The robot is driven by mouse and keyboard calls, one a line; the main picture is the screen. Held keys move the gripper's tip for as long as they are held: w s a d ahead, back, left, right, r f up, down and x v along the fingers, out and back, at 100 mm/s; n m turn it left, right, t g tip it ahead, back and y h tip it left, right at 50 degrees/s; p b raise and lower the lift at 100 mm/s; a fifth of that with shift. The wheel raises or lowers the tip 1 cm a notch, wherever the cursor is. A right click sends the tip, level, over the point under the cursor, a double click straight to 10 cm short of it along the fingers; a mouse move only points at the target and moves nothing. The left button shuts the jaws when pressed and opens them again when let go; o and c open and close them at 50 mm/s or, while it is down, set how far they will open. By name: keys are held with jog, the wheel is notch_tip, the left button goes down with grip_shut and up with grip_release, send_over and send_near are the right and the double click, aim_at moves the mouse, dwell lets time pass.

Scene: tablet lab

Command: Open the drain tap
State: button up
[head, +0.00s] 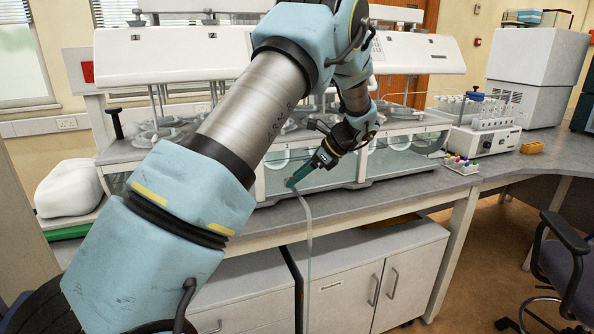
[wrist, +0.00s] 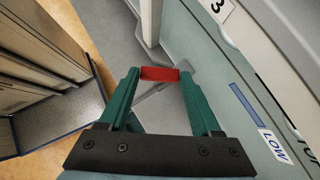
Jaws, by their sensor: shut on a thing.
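The red tap lever (wrist: 160,73) lies crosswise between the tips of my gripper's green fingers (wrist: 160,76) in the wrist view. Both fingers touch its ends, so the gripper is shut on it. In the head view my gripper (head: 304,176) reaches down to the front of the water bath (head: 318,178), low near the bench edge. There the tap is mostly hidden by the fingers. A pale hose (head: 309,235) runs from that spot and hangs over the bench front. I cannot tell whether anything flows.
The bench top (head: 490,185) is clear at right, before a small rack of coloured vials (head: 460,164) and a tube-rack instrument (head: 485,130). White cupboards (head: 345,295) stand below the bench. A chair (head: 565,265) is at right. A blue LOW mark (wrist: 272,143) shows on the bath wall.

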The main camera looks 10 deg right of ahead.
dwell(0.4)
jog(key=o, duration=1.4)
jog(key=shift+d, duration=0.1)
jog(key=b+v, duration=0.2)
jog(key=v, duration=0.8)
jog(key=shift+d+r+b, duration=0.3)
jog(key=shift+d+b, duration=0.05)
jog(key=shift+a+n, duration=0.1)
jog(key=shift+n, duration=0.2)
